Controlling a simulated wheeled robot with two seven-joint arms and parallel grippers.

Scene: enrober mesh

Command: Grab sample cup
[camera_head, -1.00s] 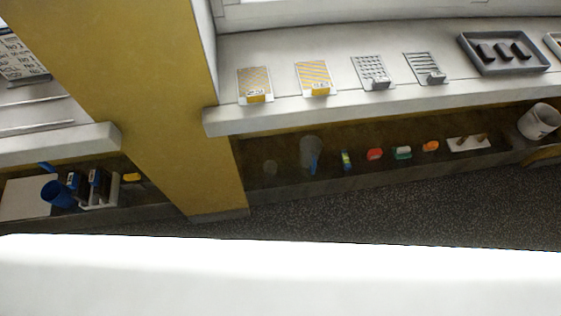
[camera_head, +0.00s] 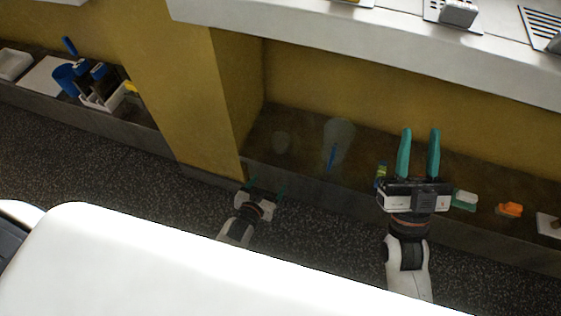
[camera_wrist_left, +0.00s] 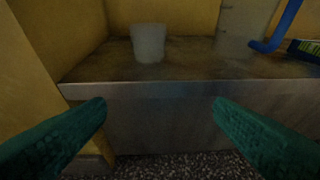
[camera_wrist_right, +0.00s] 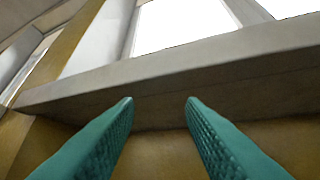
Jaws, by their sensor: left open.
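A small translucent cup (camera_head: 281,142), which looks like the sample cup, stands upright on the low shelf near the yellow pillar. It also shows in the left wrist view (camera_wrist_left: 149,43), beyond the fingers and a little left of centre. My left gripper (camera_head: 262,188) is open and empty, in front of the shelf edge and short of the cup. In its wrist view its teal fingers (camera_wrist_left: 160,104) are wide apart with the shelf's front face between them. My right gripper (camera_head: 420,132) is open and empty, with its fingers pointing up towards the counter above.
A larger clear container (camera_head: 339,138) with a blue item (camera_head: 332,157) stands right of the cup. Green-white (camera_head: 465,198) and orange (camera_head: 510,210) items lie further right. The counter edge (camera_wrist_right: 170,68) overhangs near my right gripper. The yellow pillar (camera_head: 190,90) is left of the cup.

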